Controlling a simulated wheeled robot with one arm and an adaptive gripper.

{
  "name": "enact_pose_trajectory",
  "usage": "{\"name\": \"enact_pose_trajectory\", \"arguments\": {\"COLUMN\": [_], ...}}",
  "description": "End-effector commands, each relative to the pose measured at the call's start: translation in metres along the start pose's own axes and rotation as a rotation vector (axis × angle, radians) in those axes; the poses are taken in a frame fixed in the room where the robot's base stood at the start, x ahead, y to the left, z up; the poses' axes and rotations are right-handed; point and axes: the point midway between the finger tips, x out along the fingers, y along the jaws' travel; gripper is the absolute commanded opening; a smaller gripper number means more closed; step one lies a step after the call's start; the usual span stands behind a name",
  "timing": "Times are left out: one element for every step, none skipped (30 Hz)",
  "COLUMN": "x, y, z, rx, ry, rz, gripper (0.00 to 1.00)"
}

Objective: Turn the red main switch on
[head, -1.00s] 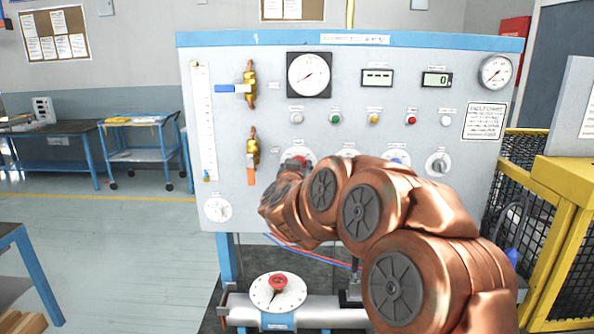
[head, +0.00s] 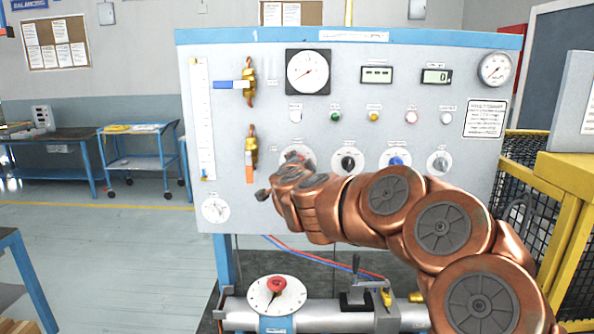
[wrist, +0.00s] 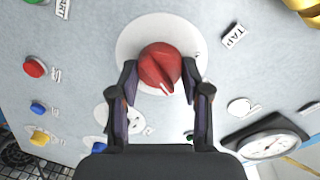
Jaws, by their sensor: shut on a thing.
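The red main switch (wrist: 160,65) is a round red knob with a white pointer mark, on a white disc (wrist: 132,42) on the panel. In the wrist view the mark points down and slightly right. My gripper (wrist: 159,76) is shut on the knob, with one dark fingertip on each side of it. In the head view my copper arm reaches in from the lower right and hides most of the switch. Only the upper part of its white disc (head: 310,152) shows clearly there.
The grey panel (head: 430,80) also carries a black knob (head: 348,162), a blue knob (head: 395,161), gauges, small lamps and two brass valves (head: 249,82). A pipe with a red-handled dial (head: 277,287) runs below. A yellow cage (head: 560,215) stands at the right.

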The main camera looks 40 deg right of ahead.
Motion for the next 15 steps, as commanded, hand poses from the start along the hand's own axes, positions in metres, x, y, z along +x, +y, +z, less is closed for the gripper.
{"name": "enact_pose_trajectory", "arguments": {"x": [-0.0004,-0.0005,-0.0006,-0.0006,-0.0006,-0.0006,-0.0007,-0.0006,-0.0006,-0.0005,-0.0005,-0.0005,-0.0005,-0.0004,-0.0004], "y": [-0.0001,-0.0003,-0.0004,-0.0004,-0.0003,-0.0005,-0.0006,-0.0007,-0.0007,-0.0007,-0.0007,-0.0009,-0.0009,-0.0010,-0.0010], "z": [0.0011,0.0009,0.0009,0.0009,0.0007,0.0001,-0.0002,-0.0006,-0.0007,-0.0009,-0.0010,-0.0013,-0.0015,-0.0017,-0.0019], "rx": [0.043,0.066,0.100,0.123,0.145,0.174,0.193,0.211,0.236,0.253,0.268,0.286,0.299,0.310,0.323], "ry": [-0.005,-0.007,-0.010,-0.012,-0.014,-0.016,-0.017,-0.019,-0.021,-0.022,-0.024,-0.025,-0.026,-0.026,-0.027], "rz": [-0.005,-0.006,-0.007,-0.007,-0.008,-0.009,-0.009,-0.010,-0.010,-0.011,-0.011,-0.011,-0.012,-0.012,-0.012], "gripper": [0.12,0.12,0.12,0.12,0.12,0.12,0.12,0.12,0.12,0.12,0.12,0.12,0.12,0.12,0.12]}}
